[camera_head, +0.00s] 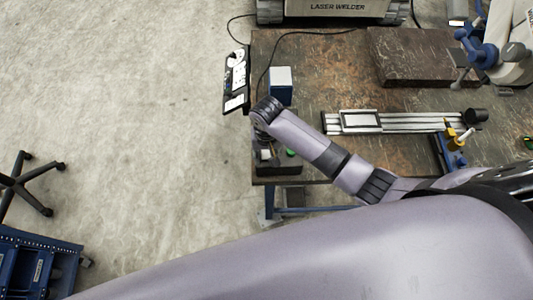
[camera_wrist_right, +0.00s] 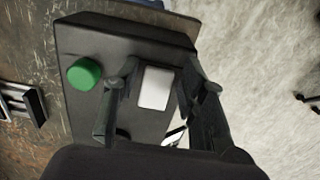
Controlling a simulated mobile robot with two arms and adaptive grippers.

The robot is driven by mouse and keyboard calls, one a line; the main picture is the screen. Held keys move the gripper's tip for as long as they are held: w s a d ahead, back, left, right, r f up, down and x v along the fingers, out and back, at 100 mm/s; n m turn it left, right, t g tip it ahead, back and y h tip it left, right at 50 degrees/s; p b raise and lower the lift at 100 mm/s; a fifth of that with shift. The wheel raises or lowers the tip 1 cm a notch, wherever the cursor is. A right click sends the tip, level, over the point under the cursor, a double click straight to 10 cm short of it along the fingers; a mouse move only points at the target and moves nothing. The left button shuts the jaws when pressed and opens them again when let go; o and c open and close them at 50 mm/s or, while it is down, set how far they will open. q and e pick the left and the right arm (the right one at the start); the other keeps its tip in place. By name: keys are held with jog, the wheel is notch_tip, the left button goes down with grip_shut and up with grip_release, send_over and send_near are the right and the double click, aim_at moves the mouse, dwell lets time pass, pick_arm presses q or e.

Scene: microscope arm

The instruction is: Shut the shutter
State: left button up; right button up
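A dark control box (camera_head: 278,166) sits at the left front corner of the table. In the right wrist view the box (camera_wrist_right: 75,42) shows a round green button (camera_wrist_right: 84,74) and a white rectangular plate or switch (camera_wrist_right: 156,88). Which part works the shutter I cannot tell. My right gripper (camera_wrist_right: 165,85) is over the box, its two fingers apart on either side of the white part. Whether they touch it is unclear. In the head view my right arm reaches to the box from the right and its fingers are mostly hidden. My left gripper is not in view.
A white and blue box (camera_head: 280,85) stands behind the right wrist on the table (camera_head: 320,65). A metal rail (camera_head: 405,121) with a framed plate lies right of centre. A dark slab (camera_head: 410,55) lies at the back. Open floor (camera_head: 140,110) is to the left.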

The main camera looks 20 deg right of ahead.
grip_shut()
jog(key=shift+w+d+r+g+y, duration=0.1)
jog(key=shift+w+g+y, duration=0.1)
jog(key=shift+g, duration=0.3)
jog(key=shift+w+r+g+y, duration=0.1)
jog(key=shift+w+g, duration=0.05)
jog(key=shift+g, duration=0.35)
jog(key=shift+w+r+g+y, duration=0.1)
jog(key=shift+w+g+y, duration=0.05)
jog(key=shift+g, duration=0.45)
jog(key=shift+w+g+y, duration=0.1)
jog(key=shift+g+y, duration=0.05)
jog(key=shift+g, duration=0.45)
jog(key=shift+d, duration=0.1)
jog(key=shift+o, duration=1.4)
grip_release()
jog(key=v, duration=1.2)
